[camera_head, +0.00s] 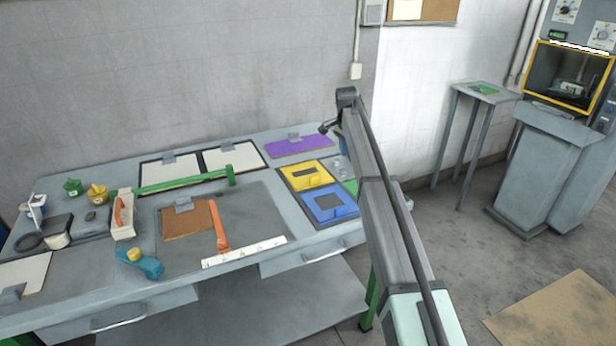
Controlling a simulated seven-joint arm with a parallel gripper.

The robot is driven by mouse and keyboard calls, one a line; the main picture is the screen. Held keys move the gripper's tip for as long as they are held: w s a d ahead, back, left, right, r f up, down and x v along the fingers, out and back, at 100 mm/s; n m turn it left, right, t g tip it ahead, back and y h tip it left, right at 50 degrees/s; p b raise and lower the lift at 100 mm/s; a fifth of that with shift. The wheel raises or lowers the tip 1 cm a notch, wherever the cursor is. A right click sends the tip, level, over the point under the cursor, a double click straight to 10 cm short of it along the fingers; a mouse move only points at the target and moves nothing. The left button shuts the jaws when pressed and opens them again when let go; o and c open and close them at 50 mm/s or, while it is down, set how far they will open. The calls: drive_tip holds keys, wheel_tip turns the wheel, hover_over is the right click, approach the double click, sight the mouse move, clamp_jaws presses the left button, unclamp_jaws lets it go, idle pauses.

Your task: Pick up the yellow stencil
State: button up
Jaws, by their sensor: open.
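My gripper (327,127) is a small dark shape at the far end of my arm, up and to the right of the yellow stencil in the picture. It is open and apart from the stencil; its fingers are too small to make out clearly.
A purple sheet (290,147) lies behind the yellow stencil. A green bar (185,183), an orange-handled tool (219,228) and a white ruler (243,252) lie to the left. Grey bench surface (265,215) is bare left of the stencils. A small side table (470,90) stands right.

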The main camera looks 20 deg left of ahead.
drive_tip(key=s+a+r+m+g, duration=0.1)
drive_tip(key=s+a+r, duration=0.1)
drive_tip(key=a, duration=0.3)
drive_tip(key=s+a+r, duration=0.3)
drive_tip(key=a, duration=0.3)
drive_tip(key=shift+y, duration=0.4)
drive_tip(key=f, duration=1.4)
drive_tip(key=shift+d, duration=0.2)
clamp_jaws()
